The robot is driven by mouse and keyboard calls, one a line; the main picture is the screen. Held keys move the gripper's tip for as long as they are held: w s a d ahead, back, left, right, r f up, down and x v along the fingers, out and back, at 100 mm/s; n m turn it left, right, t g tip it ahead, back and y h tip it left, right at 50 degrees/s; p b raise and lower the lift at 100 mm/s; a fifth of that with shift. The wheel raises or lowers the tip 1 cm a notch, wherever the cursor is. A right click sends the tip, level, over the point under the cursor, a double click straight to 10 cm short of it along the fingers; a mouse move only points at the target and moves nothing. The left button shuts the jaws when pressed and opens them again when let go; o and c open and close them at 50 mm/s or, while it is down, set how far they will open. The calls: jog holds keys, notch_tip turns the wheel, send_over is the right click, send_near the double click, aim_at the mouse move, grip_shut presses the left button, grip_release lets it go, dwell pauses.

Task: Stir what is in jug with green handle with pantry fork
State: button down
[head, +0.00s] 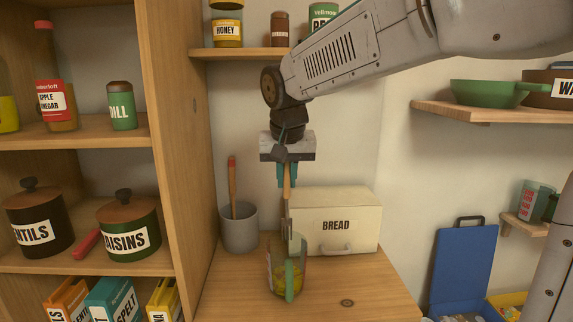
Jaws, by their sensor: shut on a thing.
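The jug with green handle (290,283) stands on the wooden counter. It is clear, with yellow contents low inside and its green handle facing me. My gripper (287,178) is above the jug, pointing down, with its teal fingers shut on the pantry fork's wooden handle. The pantry fork (287,208) hangs upright, its metal end reaching down at the jug's mouth. I cannot tell whether its tip touches the contents.
A white bread box (350,212) stands behind and right of the jug. A grey pot (239,229) with a red-handled utensil stands behind left. A tall shelf unit (172,130) borders the counter on the left. The counter's front right (375,290) is clear.

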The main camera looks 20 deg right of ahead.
aim_at(287, 219)
jog(key=shift+f, duration=6)
jog(key=shift+s, duration=0.1)
